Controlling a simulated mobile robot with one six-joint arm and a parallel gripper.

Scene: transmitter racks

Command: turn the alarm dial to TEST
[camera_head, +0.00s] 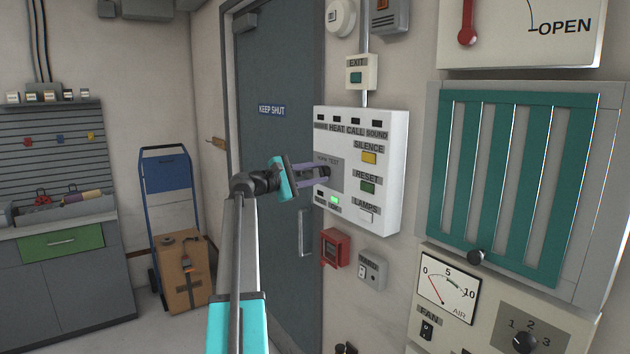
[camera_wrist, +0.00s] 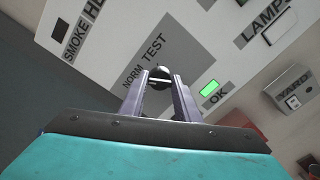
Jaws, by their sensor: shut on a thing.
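The white alarm panel (camera_head: 387,155) hangs on the wall beside the grey door. Its grey plate carries the words NORM and TEST (camera_wrist: 153,48). The small black alarm dial (camera_wrist: 159,74) sits on this plate, just below the lettering in the wrist view. My gripper (camera_head: 322,172) reaches the panel from the left, and its two fingers (camera_wrist: 160,84) are shut on the dial. The fingers hide part of the dial, and I cannot tell which word its pointer faces. A green OK light (camera_wrist: 209,88) is lit on the panel.
The panel also has a yellow SILENCE button (camera_head: 369,157), a green RESET button (camera_head: 367,187) and a LAMPS switch (camera_head: 366,214). Below it are a red call box (camera_head: 335,248) and a grey YARD box (camera_head: 371,270). A hand truck (camera_head: 166,190) with a carton stands at the left.

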